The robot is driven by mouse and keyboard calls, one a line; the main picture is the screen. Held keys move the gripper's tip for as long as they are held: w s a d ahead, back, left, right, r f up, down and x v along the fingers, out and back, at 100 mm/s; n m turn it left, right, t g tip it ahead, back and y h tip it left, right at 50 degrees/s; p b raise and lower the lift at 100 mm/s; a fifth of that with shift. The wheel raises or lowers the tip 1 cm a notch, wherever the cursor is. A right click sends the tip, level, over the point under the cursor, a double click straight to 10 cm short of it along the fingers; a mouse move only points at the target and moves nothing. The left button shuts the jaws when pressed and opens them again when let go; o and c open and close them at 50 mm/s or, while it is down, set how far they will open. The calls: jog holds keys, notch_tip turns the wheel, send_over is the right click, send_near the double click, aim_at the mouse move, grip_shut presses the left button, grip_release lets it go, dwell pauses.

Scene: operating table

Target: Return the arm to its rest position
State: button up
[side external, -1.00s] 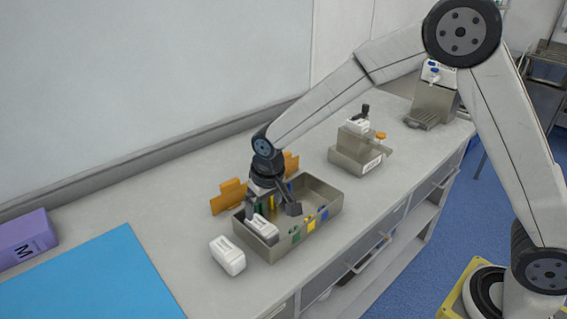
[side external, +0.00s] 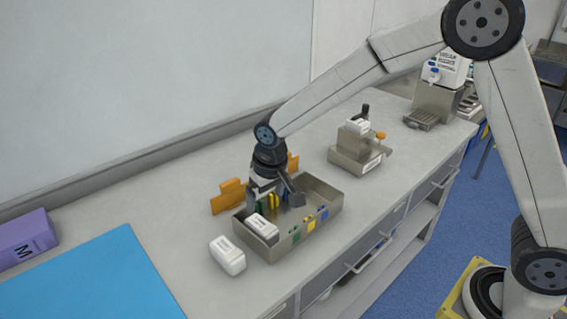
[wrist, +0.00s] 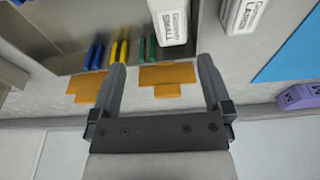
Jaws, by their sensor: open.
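My gripper (side external: 277,194) is over the steel tray (side external: 318,223) on the grey counter, pointing down. In the wrist view its two fingers (wrist: 162,80) are spread wide with nothing between them. A white labelled box (side external: 262,228) stands in the near left corner of the tray, just below and left of the gripper. It also shows in the wrist view (wrist: 170,22), beyond the fingertips and apart from them. My arm reaches over the counter from the right.
A second white box (side external: 227,256) stands outside the tray. Orange plates (side external: 229,197) are behind it. A steel holder (side external: 350,158) and a dispenser (side external: 433,103) stand farther right. A blue mat (side external: 90,280) and purple box (side external: 27,240) lie left. Air above is clear.

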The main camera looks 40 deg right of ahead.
jog(key=s+d, duration=0.6)
jog(key=s, duration=0.3)
jog(key=s+d, duration=0.6)
jog(key=s, duration=0.2)
jog(key=shift+s+f+t, duration=0.3)
jog(key=shift+s, duration=0.1)
